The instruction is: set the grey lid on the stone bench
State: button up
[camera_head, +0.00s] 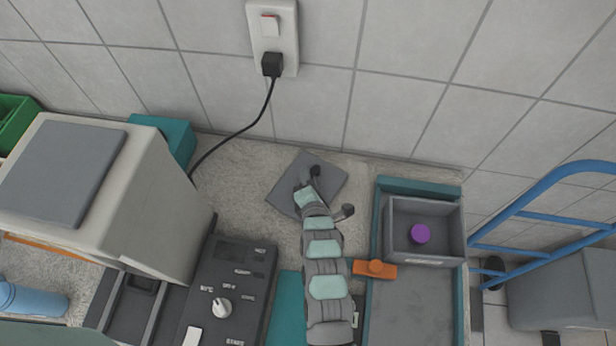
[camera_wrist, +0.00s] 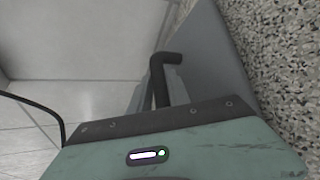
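The grey lid (camera_head: 335,186) is a flat square plate at the back of the stone bench (camera_head: 235,178), near the tiled wall. It appears to lie on or very close to the speckled surface, turned at an angle. My gripper (camera_head: 313,180) is over the lid, and my arm covers part of it. In the wrist view a grey surface, likely the lid (camera_wrist: 222,55), runs beside the speckled stone. A black bent bar stands before my gripper there. I cannot tell if it is a finger or a handle, nor whether my gripper holds the lid.
A beige machine (camera_head: 150,190) and a dark control panel (camera_head: 230,285) stand left. Right are an orange block (camera_head: 374,268) and a grey bin (camera_head: 455,232) holding a purple piece (camera_head: 420,233). A black cable (camera_head: 250,122) hangs from the wall socket. Bare stone shows left of the lid.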

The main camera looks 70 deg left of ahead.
jog(key=o, duration=0.3)
jog(key=shift+r, duration=0.2)
jog(key=p+v, duration=0.3)
jog(key=v, duration=0.6)
jog(key=shift+d+r+p, duration=0.3)
jog(key=shift+p+v, duration=0.9)
jog(key=shift+v, duration=0.2)
